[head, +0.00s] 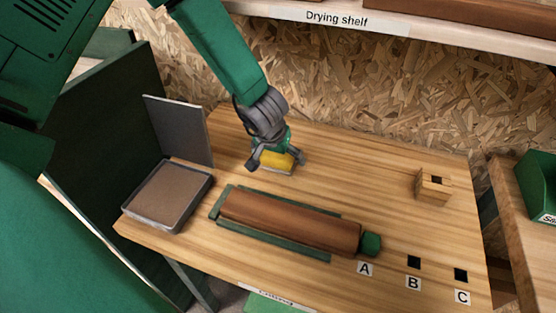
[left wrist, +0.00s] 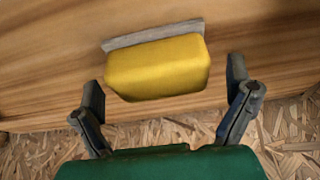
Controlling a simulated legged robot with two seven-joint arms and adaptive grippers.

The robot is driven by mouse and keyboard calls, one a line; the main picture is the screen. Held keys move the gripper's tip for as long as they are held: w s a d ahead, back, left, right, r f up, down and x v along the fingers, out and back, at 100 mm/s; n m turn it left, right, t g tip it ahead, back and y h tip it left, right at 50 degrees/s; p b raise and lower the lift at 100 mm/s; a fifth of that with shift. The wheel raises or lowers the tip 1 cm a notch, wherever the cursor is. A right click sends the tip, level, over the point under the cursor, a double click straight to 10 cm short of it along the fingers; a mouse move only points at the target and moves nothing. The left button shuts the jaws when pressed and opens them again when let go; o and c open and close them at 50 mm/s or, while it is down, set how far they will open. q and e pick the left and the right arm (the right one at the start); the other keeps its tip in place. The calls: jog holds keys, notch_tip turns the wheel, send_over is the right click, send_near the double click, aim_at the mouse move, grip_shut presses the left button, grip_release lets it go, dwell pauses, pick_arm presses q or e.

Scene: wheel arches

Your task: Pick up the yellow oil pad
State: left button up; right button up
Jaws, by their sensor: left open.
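The yellow oil pad (head: 276,161) lies on the wooden table, with a grey strip along one side. In the left wrist view the pad (left wrist: 158,68) sits just beyond and between the two fingers. My left gripper (head: 275,162) is open, its fingers spread on either side of the pad. In the left wrist view the gripper (left wrist: 168,92) shows a gap between each finger and the pad. The head view does not show clearly how low the fingertips are. My right gripper is not in view.
A brown roller (head: 290,219) lies in a green cradle in front of the pad. A grey tray (head: 147,221) stands at the left by an upright grey panel (head: 180,131).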

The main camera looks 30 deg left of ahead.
pick_arm(q)
jog(key=shift+r, duration=0.1)
jog(key=shift+s+d, duration=0.1)
jog(key=c, duration=1.2)
jog(key=shift+c, duration=0.2)
